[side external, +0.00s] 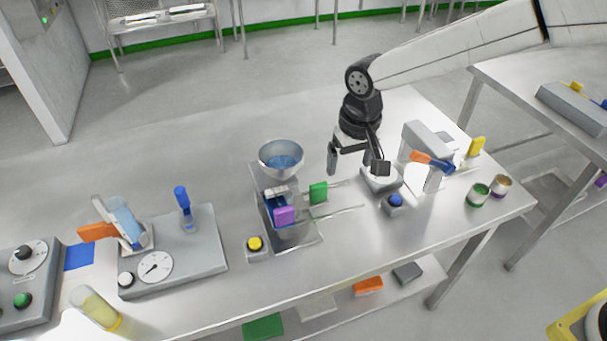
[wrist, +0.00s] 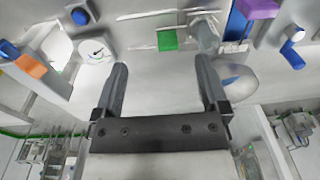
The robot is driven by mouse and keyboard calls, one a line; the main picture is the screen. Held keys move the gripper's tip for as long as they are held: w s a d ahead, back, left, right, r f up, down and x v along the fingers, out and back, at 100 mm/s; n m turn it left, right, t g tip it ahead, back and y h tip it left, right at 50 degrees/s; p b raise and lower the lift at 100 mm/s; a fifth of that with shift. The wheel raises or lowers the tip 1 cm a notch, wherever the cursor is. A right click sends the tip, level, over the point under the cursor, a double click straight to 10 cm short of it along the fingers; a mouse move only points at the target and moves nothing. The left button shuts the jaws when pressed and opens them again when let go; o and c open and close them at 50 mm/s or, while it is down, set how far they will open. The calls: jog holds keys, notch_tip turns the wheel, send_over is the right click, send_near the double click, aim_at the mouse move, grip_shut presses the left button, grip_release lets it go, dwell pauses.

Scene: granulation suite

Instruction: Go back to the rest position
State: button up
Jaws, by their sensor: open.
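My gripper (side external: 355,168) hangs over the right half of the steel table (side external: 345,260), to the right of the metal bowl. Its two fingers are spread apart with nothing between them. No marked rest position shows in either view.
A bowl with blue contents (side external: 281,160) tops a machine left of my gripper. A green block (side external: 318,192) stands between them. A grey device with an orange handle (side external: 420,157) and two small tins (side external: 478,194) stand right. The table's back middle is clear.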

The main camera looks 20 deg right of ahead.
jog(key=s+d+t, duration=0.1)
jog(key=s+d, duration=0.7)
jog(key=d, duration=0.3)
jog(key=s+d+f, duration=0.1)
jog(key=s+d, duration=0.8)
jog(key=d, duration=0.2)
jog(key=shift+t, duration=0.4)
